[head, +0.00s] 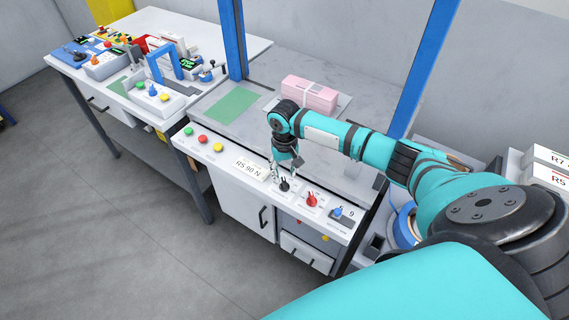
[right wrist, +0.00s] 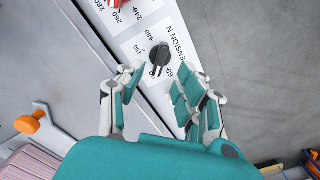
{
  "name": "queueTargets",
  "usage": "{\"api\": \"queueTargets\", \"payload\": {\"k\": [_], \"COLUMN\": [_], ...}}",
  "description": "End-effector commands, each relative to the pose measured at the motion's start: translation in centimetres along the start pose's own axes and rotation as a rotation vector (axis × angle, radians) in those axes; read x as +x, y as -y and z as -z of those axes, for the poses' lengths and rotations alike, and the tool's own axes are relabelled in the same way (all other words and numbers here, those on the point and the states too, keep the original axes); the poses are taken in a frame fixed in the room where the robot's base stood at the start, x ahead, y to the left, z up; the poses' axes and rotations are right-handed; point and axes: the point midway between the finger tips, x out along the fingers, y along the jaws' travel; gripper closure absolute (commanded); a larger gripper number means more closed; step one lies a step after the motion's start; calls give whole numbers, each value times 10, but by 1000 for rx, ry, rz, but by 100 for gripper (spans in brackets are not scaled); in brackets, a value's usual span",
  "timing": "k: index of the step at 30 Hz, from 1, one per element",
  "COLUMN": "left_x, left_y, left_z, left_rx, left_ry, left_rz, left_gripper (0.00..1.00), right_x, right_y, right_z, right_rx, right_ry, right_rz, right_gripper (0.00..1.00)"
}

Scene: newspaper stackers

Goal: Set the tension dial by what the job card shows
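The tension dial is a black knob (head: 284,185) on the sloped white front panel, and it also shows in the right wrist view (right wrist: 159,56) beside the printed words "TENSION N". Numbers such as 150 and 60 stand around it; its exact setting is not clear. The job card (head: 250,168) left of the dial reads "R5 90 N". My right gripper (head: 284,172) points down just above the dial. In the right wrist view its fingers (right wrist: 158,88) are apart, with the knob just beyond the tips and nothing between them. My left gripper is not in view.
A red knob (head: 311,201) and a blue knob (head: 338,212) sit right of the tension dial. Green, red and yellow buttons are at the panel's left. A pink bundle (head: 310,94) lies on the machine bed behind, near a blue post (head: 418,70). A cluttered table stands back left.

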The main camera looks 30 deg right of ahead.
Motion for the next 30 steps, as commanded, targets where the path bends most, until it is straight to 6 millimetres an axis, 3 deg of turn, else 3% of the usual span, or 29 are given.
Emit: {"api": "queueTargets", "payload": {"k": [6,12,30], "left_x": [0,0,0], "left_y": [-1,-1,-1], "left_z": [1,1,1], "left_rx": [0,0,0], "left_ry": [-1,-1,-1], "left_rz": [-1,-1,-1], "left_gripper": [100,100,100], "right_x": [-46,-68,-72], "right_y": [0,0,0], "right_z": [1,1,0], "right_rx": [0,1,0], "right_ry": [-4,-2,-1], "right_rz": [1,1,0], "right_gripper": [64,64,64]}}
